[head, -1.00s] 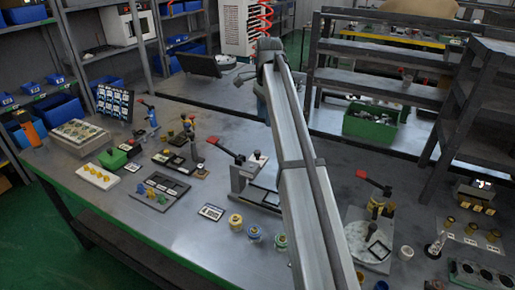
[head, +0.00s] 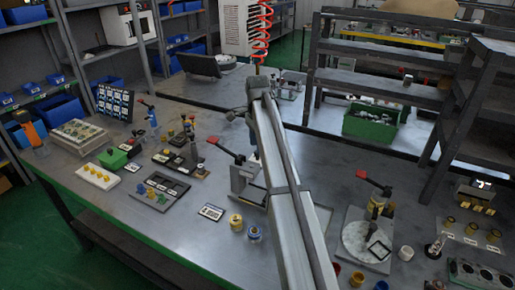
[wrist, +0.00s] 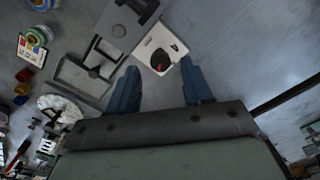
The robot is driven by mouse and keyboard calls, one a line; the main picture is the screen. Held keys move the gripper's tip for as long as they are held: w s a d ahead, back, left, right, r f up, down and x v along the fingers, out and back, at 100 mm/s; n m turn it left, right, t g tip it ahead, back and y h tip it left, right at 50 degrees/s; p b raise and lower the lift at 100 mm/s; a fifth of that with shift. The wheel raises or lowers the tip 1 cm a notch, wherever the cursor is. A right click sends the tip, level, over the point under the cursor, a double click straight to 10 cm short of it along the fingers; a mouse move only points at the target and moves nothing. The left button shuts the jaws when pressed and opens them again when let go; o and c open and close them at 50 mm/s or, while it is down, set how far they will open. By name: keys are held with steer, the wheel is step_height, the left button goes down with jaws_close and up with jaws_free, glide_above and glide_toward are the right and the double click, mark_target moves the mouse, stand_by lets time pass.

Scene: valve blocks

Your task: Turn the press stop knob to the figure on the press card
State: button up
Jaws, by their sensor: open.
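The press (head: 243,172) with a red-tipped lever (head: 223,147) stands mid-table, partly hidden by my arm. My gripper (wrist: 159,68) is open and empty, with blue fingers apart. A small card (head: 211,212), possibly the press card, lies left of the press and also shows in the wrist view (wrist: 33,49); its figure is too small to read.
A yellow cup (head: 235,222) and a blue-rimmed cup (head: 254,233) stand near the card. A second red-lever fixture (head: 368,235) is to the right. A black tray (head: 160,189) with coloured parts lies left. Bare table lies in front of the tray.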

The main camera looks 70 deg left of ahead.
steer(key=shift+f, duration=1.15)
jaws_close()
